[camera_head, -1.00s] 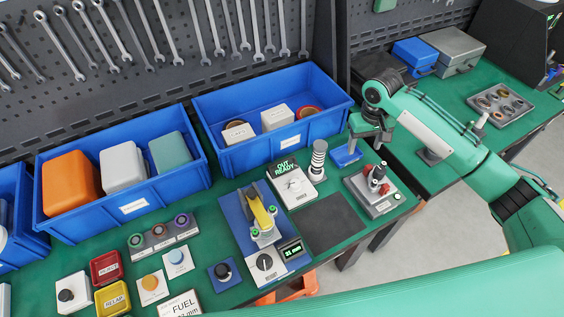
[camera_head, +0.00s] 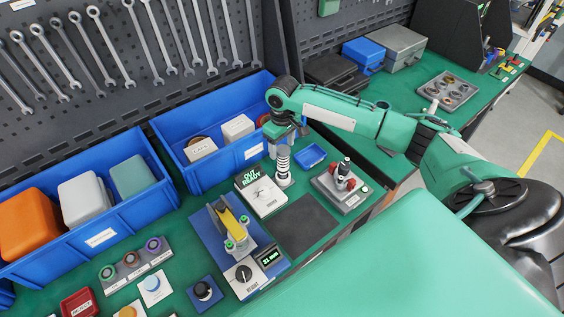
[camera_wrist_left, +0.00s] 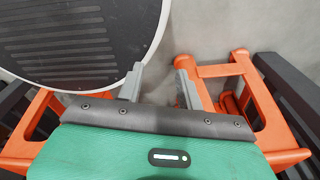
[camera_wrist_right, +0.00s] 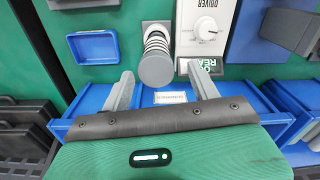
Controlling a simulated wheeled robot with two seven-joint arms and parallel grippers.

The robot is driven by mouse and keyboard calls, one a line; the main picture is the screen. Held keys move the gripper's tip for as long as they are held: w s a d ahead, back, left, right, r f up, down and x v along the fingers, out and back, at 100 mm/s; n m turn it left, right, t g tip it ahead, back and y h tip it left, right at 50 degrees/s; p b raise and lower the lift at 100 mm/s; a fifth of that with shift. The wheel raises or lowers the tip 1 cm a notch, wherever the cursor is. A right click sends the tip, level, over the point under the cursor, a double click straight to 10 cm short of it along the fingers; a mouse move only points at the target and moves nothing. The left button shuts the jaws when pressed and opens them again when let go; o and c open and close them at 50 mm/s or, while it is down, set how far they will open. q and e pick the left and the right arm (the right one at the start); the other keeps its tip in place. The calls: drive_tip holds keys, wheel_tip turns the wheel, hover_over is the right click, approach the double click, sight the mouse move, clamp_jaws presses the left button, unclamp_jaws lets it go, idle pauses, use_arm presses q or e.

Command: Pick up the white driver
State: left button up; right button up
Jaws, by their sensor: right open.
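The white driver, which I take to be the upright cylinder with white and dark rings (camera_head: 283,165), stands on the green bench beside the white dial box (camera_head: 262,196). In the right wrist view its round grey top (camera_wrist_right: 157,69) faces the camera. My right gripper (camera_head: 287,138) is above it and hides its top in the head view. In the right wrist view its jaws (camera_wrist_right: 162,88) are open, one finger to each side of the driver, with nothing held. My left gripper (camera_wrist_left: 160,84) is open and empty over the floor, outside the head view.
A small blue tray (camera_head: 311,156) and a grey fixture with red parts (camera_head: 341,186) stand to the right. A blue bin (camera_head: 227,162) with boxes lies close behind on the left. A yellow-handled device (camera_head: 233,226) is in front. A dark mat (camera_head: 305,226) is bare.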

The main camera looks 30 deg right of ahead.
sight(283, 156)
drive_tip(key=shift+f, duration=0.25)
drive_tip(key=shift+f+p, duration=0.25)
drive_tip(key=shift+p, duration=0.1)
drive_tip(key=f, duration=0.1)
drive_tip(key=f+p, duration=0.1)
drive_tip(key=f, duration=0.2)
drive_tip(key=shift+d+f+p, duration=0.25)
drive_tip(key=shift+f+p, duration=0.05)
drive_tip(key=shift+p, duration=0.1)
use_arm(q)
drive_tip(key=shift+s+r, duration=0.2)
drive_tip(key=shift+r, duration=0.45)
drive_tip(key=shift+s+r, duration=0.2)
drive_tip(key=shift+r, duration=0.4)
use_arm(e)
drive_tip(key=c, duration=1.2)
use_arm(q)
drive_tip(key=shift+a, duration=0.1)
use_arm(e)
drive_tip(key=shift+o, duration=0.2)
drive_tip(key=shift+r, duration=0.1)
